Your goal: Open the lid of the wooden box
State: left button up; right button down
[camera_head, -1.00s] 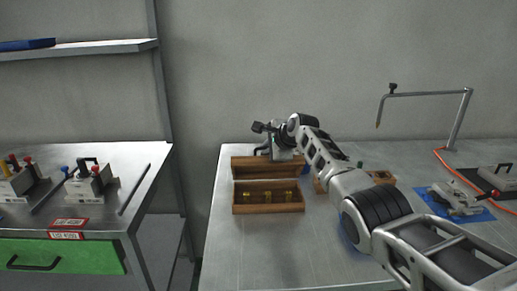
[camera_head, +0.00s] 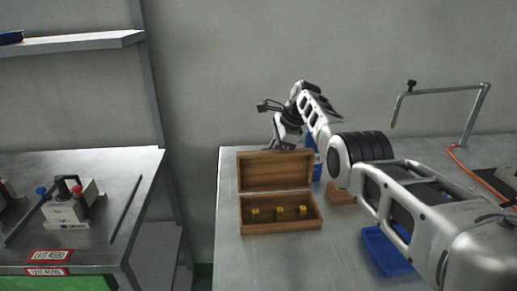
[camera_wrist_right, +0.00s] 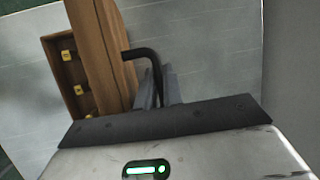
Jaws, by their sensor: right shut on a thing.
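The wooden box (camera_head: 282,226) stands on the right-hand table with its front part open, showing several small yellow pieces inside. Its lid (camera_head: 274,171) stands raised along the back edge, roughly upright. In the right wrist view the lid (camera_wrist_right: 101,50) is edge-on, with the open box (camera_wrist_right: 66,75) to its left. My right gripper (camera_head: 286,140) is behind the lid. In the wrist view the right gripper (camera_wrist_right: 159,85) is shut on a dark bent bar (camera_wrist_right: 138,52) that reaches to the lid; its attachment is not clear. My left gripper is not in view.
A blue tray (camera_head: 385,250) lies right of the box, partly under my right arm. A bent metal stand (camera_head: 445,90) is at the back right. A gap separates this table from the left table (camera_head: 115,185), which carries fixtures.

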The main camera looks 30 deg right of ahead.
jog(key=shift+w+d+f, duration=0.1)
jog(key=shift+d, duration=0.05)
jog(key=shift+g, duration=0.3)
jog(key=c, duration=1.8)
grip_release()
jog(key=shift+d+r, duration=0.1)
jog(key=shift+r, duration=0.3)
jog(key=v, duration=1.5)
jog(key=shift+s+d, duration=0.2)
jog(key=shift+s, duration=0.05)
